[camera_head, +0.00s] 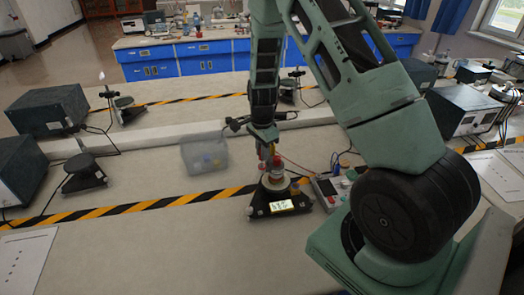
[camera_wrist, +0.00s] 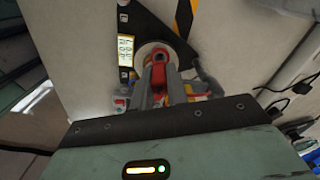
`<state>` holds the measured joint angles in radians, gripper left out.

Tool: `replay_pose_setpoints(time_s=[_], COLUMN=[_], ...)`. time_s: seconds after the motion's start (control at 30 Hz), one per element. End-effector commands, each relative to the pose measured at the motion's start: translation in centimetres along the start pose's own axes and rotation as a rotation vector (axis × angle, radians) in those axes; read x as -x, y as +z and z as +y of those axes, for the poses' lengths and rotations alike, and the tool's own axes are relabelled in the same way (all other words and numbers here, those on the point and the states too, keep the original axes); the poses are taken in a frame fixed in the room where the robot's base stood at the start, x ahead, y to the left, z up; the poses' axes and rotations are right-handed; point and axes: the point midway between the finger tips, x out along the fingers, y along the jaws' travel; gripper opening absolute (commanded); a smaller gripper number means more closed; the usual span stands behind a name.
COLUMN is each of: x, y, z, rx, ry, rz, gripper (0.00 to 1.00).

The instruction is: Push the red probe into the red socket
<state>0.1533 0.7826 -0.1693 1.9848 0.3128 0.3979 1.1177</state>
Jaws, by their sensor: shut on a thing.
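My gripper (camera_head: 268,153) points down above a black three-cornered stand with a lit display (camera_head: 282,206). In the wrist view my gripper (camera_wrist: 164,88) is shut around a red piece (camera_wrist: 158,72), which looks like the red probe. It is over the stand's pale round top. The red socket cannot be told apart surely; a meter box (camera_head: 328,190) with small red and blue parts lies right of the stand.
A clear bin (camera_head: 205,153) with coloured items stands left of the stand. Black-yellow tape (camera_head: 150,205) crosses the bench. A thin red lead runs towards the meter box. Dark instrument boxes (camera_head: 48,108) stand at the left, with more at the right.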

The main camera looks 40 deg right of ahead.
Motion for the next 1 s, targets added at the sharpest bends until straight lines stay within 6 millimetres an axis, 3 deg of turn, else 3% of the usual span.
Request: replay_pose_setpoints(time_s=[1.0], x=[-1.2], y=[0.0], z=[0.0], rx=[-0.001], ry=[0.000], rz=[0.000], gripper=[0.00])
